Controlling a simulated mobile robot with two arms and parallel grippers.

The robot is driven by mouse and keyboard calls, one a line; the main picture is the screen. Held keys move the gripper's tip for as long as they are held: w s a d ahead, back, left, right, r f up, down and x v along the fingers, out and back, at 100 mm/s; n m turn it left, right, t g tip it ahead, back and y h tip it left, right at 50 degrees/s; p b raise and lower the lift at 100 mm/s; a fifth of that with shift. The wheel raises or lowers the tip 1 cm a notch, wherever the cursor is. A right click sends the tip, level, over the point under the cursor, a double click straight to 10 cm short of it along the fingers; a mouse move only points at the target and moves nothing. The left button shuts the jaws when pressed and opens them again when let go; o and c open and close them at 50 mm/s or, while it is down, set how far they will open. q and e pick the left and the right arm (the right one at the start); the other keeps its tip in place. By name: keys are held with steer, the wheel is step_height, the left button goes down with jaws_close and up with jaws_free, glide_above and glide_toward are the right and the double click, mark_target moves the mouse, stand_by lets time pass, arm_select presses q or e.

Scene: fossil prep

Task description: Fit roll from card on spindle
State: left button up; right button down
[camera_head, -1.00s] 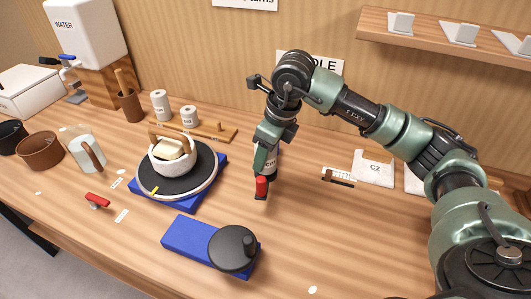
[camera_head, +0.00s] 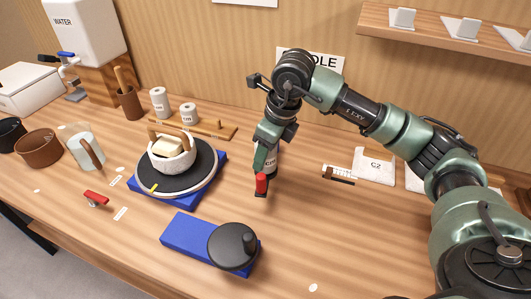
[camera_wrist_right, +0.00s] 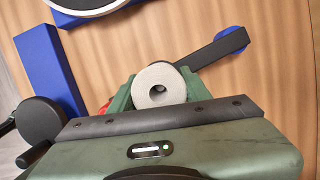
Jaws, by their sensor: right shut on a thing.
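My right gripper (camera_head: 264,172) points down over the middle of the table, shut on a white roll (camera_head: 271,161). The roll has partly readable black lettering and is largely hidden by the fingers in the head view. In the right wrist view, the roll (camera_wrist_right: 160,86) sits between the green fingers, its round end and centre hole facing the camera. A wooden board (camera_head: 228,134) at the back left bears two standing white rolls (camera_head: 160,102) and a bare upright peg (camera_head: 219,126). A white card marked C2 (camera_head: 374,167) lies right of the gripper. My left gripper is not seen.
A round turntable (camera_head: 163,185) with a white bowl is left. A blue block (camera_head: 188,235) with a dark knobbed disc (camera_head: 233,247) is in front. The table's front right is mostly clear.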

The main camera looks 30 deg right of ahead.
steer(key=shift+f, duration=0.1)
stand_by(0.7)
steer(key=c, duration=0.6)
jaws_free()
step_height(320, 180, up, 7)
steer(key=p, duration=0.4)
